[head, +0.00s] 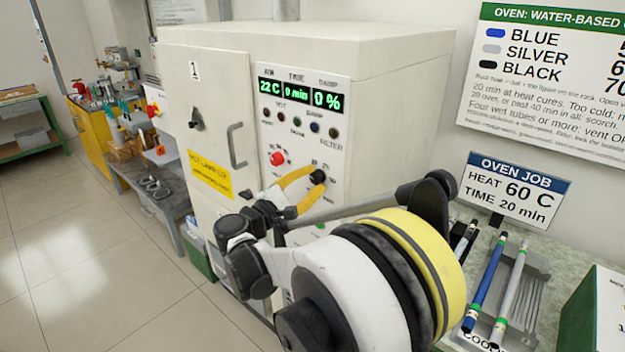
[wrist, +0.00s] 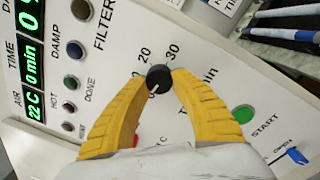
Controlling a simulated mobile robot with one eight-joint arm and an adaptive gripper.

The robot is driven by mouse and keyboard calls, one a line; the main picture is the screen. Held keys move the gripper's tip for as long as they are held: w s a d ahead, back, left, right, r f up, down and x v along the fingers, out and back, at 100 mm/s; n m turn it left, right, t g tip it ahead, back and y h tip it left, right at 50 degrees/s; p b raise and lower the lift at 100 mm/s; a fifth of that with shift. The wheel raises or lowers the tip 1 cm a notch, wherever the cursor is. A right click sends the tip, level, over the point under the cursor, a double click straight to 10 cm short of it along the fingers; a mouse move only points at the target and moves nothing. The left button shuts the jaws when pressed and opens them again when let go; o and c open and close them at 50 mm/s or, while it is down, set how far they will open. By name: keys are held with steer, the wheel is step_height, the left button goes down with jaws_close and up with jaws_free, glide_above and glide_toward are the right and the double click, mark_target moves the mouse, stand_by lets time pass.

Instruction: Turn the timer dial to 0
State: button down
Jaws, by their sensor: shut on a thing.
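The timer dial is a small black knob (wrist: 158,78) on the oven's white control panel (head: 343,115); the numerals 20 and 30 show beside it in the wrist view. The oven display (head: 298,95) reads 22 C, 0 min and 0 %.
A red knob (head: 277,158) sits left of the dial. A green START button (wrist: 243,114) is near my right finger in the wrist view. The oven door handle (head: 236,146) sticks out at left. Blue (head: 485,283) and silver (head: 510,292) rods lie on the right bench.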

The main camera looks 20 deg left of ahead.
steer(key=shift+n, duration=0.9)
steer(key=c, duration=1)
jaws_free()
steer(key=shift+d, duration=0.1)
steer(key=v, duration=1.2)
